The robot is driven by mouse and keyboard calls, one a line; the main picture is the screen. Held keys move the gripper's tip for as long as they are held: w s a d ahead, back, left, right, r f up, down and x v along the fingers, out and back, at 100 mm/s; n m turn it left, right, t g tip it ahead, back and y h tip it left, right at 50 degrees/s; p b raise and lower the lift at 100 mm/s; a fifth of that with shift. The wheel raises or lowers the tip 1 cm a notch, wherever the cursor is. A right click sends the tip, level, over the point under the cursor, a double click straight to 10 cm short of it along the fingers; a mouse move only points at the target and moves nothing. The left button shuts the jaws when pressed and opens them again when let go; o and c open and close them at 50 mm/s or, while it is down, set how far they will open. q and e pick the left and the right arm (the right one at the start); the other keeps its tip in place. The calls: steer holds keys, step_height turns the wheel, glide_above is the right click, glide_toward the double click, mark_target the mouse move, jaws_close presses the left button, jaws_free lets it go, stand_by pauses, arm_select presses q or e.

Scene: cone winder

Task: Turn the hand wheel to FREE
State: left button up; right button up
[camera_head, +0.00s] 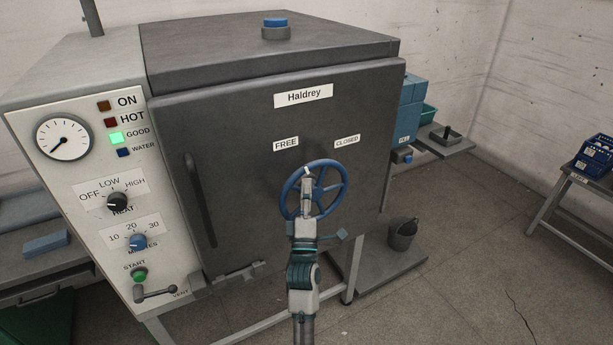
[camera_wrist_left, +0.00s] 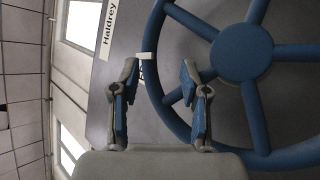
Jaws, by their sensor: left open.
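The blue hand wheel (camera_head: 344,187) with several spokes is on the dark door, below the FREE label (camera_head: 286,144) and the CLOSED label (camera_head: 347,140). A small white mark (camera_wrist_left: 146,56) shows at the wheel's rim, toward its upper left in the head view. My left gripper (camera_head: 306,182) is in front of the wheel's left part and hides some of it. In the left wrist view the open fingers (camera_wrist_left: 161,95) stand either side of the blue rim (camera_wrist_left: 167,103), with nothing clamped. I cannot tell whether they touch it. My right gripper is not in view.
The door has a long vertical handle (camera_head: 199,200) left of the wheel. A control panel (camera_head: 70,185) with dial and knobs stands at the left. A bucket (camera_head: 402,235) sits low at the right. A table with a blue crate (camera_head: 596,160) stands far right; floor between is clear.

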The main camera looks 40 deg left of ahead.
arm_select(q)
steer(key=v, duration=0.7)
steer(key=shift+f, duration=0.2)
steer(key=shift+d, duration=0.1)
